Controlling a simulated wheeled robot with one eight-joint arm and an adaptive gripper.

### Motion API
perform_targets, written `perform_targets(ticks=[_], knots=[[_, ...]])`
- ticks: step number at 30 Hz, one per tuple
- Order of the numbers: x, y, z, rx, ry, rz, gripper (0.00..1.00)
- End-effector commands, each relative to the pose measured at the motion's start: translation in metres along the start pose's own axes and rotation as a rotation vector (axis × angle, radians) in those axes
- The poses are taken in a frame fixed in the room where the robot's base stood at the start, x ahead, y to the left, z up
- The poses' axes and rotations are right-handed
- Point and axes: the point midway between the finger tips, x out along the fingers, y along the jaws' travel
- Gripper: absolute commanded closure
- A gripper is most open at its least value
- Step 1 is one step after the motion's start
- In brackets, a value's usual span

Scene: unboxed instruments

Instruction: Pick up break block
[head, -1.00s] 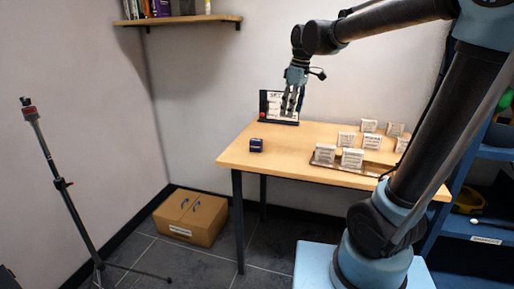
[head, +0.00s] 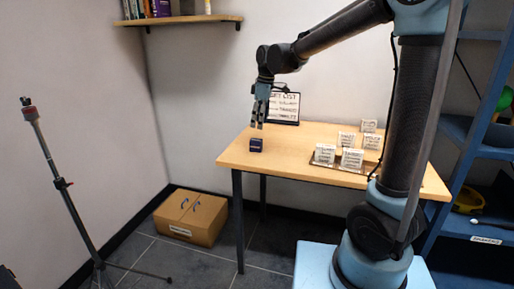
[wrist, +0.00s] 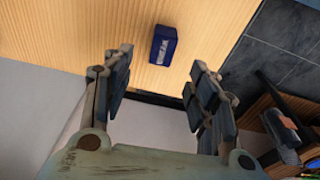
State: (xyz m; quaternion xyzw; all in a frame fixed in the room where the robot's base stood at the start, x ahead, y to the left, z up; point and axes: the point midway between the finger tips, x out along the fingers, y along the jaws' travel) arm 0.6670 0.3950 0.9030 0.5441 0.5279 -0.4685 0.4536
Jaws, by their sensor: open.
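A small dark blue block (head: 256,145) with pale lettering sits on the wooden table near its left front edge. It also shows in the wrist view (wrist: 163,45), beyond the fingertips and roughly between them; its lettering is too small to read. My gripper (head: 258,122) points down above the block with a small gap. In the wrist view my gripper (wrist: 158,65) is open with nothing between its fingers.
Several white lettered blocks (head: 352,158) stand on the table's right half, some on a tray (head: 310,162). A lettered board (head: 284,107) stands at the back. A cardboard box (head: 190,217) is on the floor. The table top around the blue block is clear.

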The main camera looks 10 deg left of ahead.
Motion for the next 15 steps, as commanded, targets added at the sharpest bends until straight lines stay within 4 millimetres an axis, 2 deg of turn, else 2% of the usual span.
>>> perform_targets(ticks=[1, 6, 15], knots=[[0.009, 0.0, 0.0, 0.0, 0.0, 0.0, 0.47], [0.031, 0.0, 0.0, 0.0, 0.0, 0.0, 0.47], [0.049, -0.001, 0.001, 0.001, 0.0, 0.0, 0.47]])
